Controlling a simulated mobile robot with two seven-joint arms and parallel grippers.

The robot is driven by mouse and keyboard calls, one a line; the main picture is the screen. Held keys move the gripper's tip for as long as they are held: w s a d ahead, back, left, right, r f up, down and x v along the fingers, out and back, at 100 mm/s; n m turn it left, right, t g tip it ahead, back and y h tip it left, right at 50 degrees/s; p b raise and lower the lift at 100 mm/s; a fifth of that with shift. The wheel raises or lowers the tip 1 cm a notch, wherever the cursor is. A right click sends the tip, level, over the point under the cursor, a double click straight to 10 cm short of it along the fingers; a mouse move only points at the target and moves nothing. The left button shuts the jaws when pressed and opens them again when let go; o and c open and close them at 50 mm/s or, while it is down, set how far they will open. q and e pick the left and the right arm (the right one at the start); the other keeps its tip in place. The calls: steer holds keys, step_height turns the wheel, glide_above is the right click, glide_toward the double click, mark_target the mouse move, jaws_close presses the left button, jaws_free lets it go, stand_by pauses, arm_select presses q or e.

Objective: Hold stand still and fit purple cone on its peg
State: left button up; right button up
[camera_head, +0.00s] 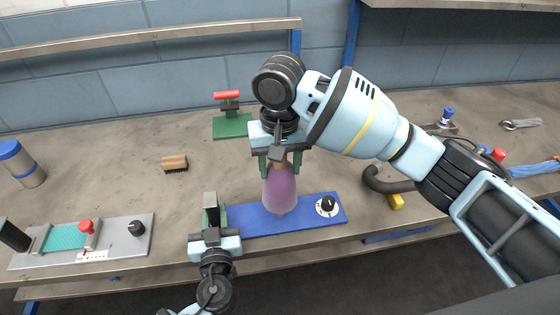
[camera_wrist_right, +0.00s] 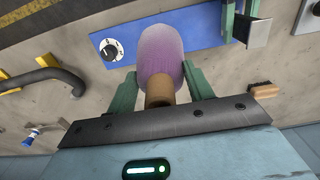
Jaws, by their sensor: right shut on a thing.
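The purple cone (camera_head: 279,192) is upright over the blue stand (camera_head: 250,220), wide end down. My right gripper (camera_head: 279,160) is shut on its tan narrow top. In the right wrist view the cone (camera_wrist_right: 160,55) sits between the green fingers (camera_wrist_right: 165,90). The cone's lower end covers the middle of the stand, so the peg is hidden; I cannot tell whether the cone touches the stand. My left gripper (camera_head: 211,217) is at the stand's left end, around or beside a grey upright block (camera_head: 211,199). Its grip there is unclear.
A black dial (camera_head: 327,204) is on the stand's right part. A brush (camera_head: 174,163) and a green base with a red handle (camera_head: 231,126) stand behind. A grey panel (camera_head: 120,258) lies at left. A dark curved pipe (camera_head: 385,183) and yellow block (camera_head: 396,201) are at right.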

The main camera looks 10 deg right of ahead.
mark_target(280, 182)
steer(key=shift+f, duration=2.65)
steer(key=o, duration=1.6)
step_height(280, 182, up, 12)
steer(key=shift+f, duration=0.1)
steer(key=shift+c, duration=0.4)
